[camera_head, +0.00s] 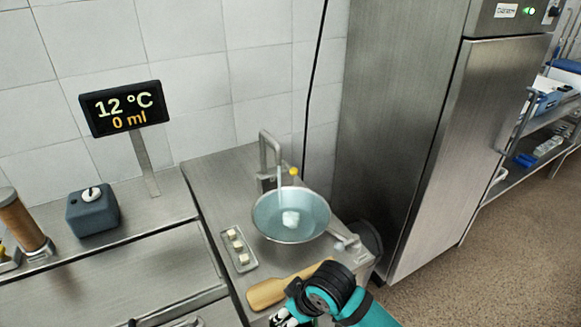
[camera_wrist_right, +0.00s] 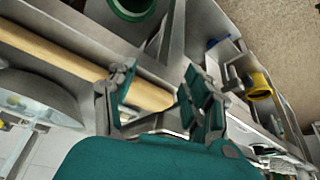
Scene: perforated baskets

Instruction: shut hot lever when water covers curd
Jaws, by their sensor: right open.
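A metal bowl (camera_head: 262,229) stands under the tap (camera_head: 264,150) and holds pale bluish water. A white lump of curd (camera_head: 291,219) sits in it; I cannot tell whether water covers its top. A thin pale stream (camera_head: 279,188) runs from the spout into the bowl. A small yellow knob (camera_head: 294,171) shows beside the spout; I cannot make out a lever marked hot. My right gripper (camera_head: 284,317) is at the bottom of the head view, near the wooden paddle and in front of the bowl. In the right wrist view it (camera_wrist_right: 161,100) is open and empty. My left gripper is out of view.
A display (camera_head: 125,107) reads 12 °C and 0 ml. A small tray (camera_head: 247,264) with pale cubes lies left of the bowl. A wooden paddle (camera_head: 268,292) lies in front. A grey box (camera_head: 93,211) stands at left; a tall steel cabinet (camera_head: 400,120) bounds the right.

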